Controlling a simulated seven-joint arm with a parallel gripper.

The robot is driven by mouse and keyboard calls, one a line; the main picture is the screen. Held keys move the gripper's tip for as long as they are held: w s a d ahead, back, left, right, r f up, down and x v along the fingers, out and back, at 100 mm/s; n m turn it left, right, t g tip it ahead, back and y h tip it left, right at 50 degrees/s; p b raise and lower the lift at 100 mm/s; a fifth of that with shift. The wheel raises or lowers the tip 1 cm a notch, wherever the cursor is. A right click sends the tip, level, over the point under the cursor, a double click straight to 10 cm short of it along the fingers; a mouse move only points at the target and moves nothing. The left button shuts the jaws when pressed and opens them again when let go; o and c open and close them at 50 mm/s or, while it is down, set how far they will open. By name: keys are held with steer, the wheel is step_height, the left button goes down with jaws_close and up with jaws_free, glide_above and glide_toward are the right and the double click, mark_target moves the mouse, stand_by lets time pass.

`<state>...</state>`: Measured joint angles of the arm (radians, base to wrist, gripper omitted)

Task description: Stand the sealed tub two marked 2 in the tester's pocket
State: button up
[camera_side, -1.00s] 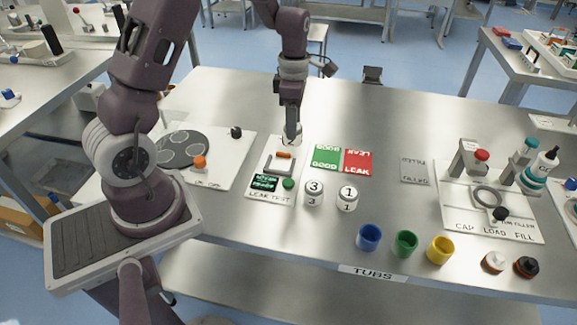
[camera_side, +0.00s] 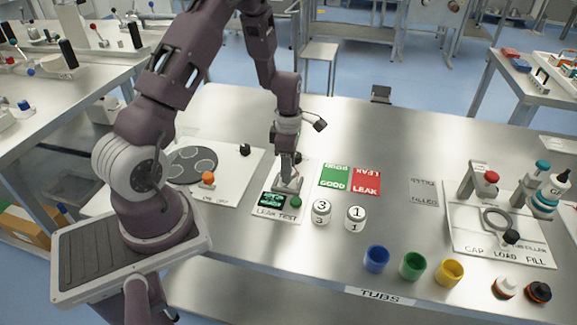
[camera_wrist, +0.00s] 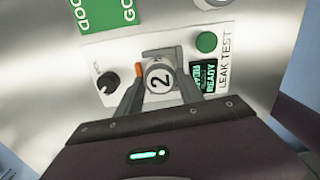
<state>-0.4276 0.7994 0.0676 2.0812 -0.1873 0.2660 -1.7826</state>
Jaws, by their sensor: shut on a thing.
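My gripper (camera_wrist: 158,82) is shut on the white tub marked 2 (camera_wrist: 160,78), with one finger on each side of it and its lid facing the wrist camera. In the side view my gripper (camera_side: 289,178) is at the leak tester (camera_side: 268,212), and the tub is mostly hidden behind the fingers. The tester's grey pocket (camera_wrist: 176,52) shows around and beyond the tub in the wrist view. The tub is at the pocket; I cannot tell whether its base touches the floor.
Tubs marked 3 (camera_side: 321,209) and 1 (camera_side: 355,217) stand just right of the tester. The tester has a green button (camera_wrist: 206,42), a lit screen (camera_wrist: 208,76) and a black knob (camera_wrist: 107,83). Green GOOD (camera_side: 335,176) and red LEAK (camera_side: 366,180) mats lie behind on the right.

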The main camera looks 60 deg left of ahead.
steer(key=o, duration=1.3)
steer(key=shift+c, duration=0.2)
steer(key=shift+r, duration=0.4)
steer(key=s+d+r+m+t, duration=0.1)
steer(key=d+r+m, duration=0.2)
steer(key=r, duration=0.7)
steer(key=s+d+r+m, duration=0.1)
steer(key=d+r+m, duration=0.2)
steer(key=r, duration=0.6)
steer(key=s+d+r+m+t, duration=0.2)
steer(key=s+d+r+m, duration=0.2)
steer(key=s+m, duration=0.4)
steer(key=s+d+r+m+t, duration=0.2)
steer(key=s+d+r+m, duration=0.3)
steer(key=m, duration=0.9)
steer(key=s+d, duration=0.2)
steer(key=s, duration=0.2)
steer(key=shift+t, duration=0.3)
